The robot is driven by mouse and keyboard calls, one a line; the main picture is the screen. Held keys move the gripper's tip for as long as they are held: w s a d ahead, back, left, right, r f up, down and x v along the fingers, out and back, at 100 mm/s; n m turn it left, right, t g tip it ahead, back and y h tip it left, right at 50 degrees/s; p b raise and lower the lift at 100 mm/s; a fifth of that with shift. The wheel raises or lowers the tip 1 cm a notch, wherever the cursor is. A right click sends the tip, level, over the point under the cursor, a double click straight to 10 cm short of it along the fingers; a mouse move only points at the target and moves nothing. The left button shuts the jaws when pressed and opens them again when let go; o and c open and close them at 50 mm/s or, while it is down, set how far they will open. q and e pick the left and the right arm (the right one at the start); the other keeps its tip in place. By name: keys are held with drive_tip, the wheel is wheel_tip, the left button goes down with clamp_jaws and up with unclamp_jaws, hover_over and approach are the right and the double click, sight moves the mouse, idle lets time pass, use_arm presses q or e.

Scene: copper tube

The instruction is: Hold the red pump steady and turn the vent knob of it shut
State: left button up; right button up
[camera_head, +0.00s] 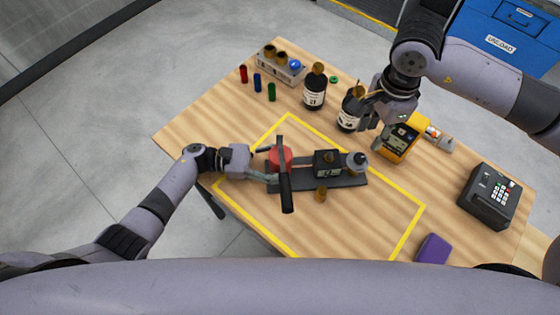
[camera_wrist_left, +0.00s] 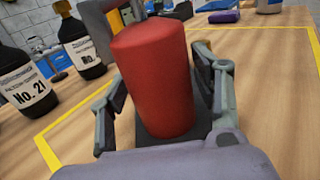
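The red pump (camera_head: 277,158) stands upright at the left end of a dark base plate (camera_head: 345,181), with a long black handle (camera_head: 286,193) across it. My left gripper (camera_head: 268,164) reaches in from the left, one finger on each side of the pump. In the left wrist view the red cylinder (camera_wrist_left: 155,80) stands between the spread fingers; firm contact is not clear. A brass knob-like piece (camera_head: 320,194) sits at the plate's front edge, and a black box (camera_head: 327,162) stands on the plate; I cannot tell which part is the vent knob. My right gripper (camera_head: 369,109) hangs near a dark bottle, its fingers unclear.
Dark bottles (camera_head: 314,91) (camera_head: 347,112), a yellow device (camera_head: 400,138) and a rack (camera_head: 282,68) stand toward the back. A black keypad unit (camera_head: 488,196) and purple item (camera_head: 433,249) are at right. Yellow tape (camera_head: 405,232) outlines the work area; its front right is clear.

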sight(360, 157)
use_arm(q)
clamp_jaws()
idle(0.5)
use_arm(e)
drive_tip(key=shift+o, duration=0.2)
drive_tip(key=shift+o, duration=1.2)
wheel_tip(360, 157, down, 10)
drive_tip(key=n, duration=0.4)
drive_tip(key=shift+r, duration=0.25)
drive_tip(key=shift+c, duration=0.5)
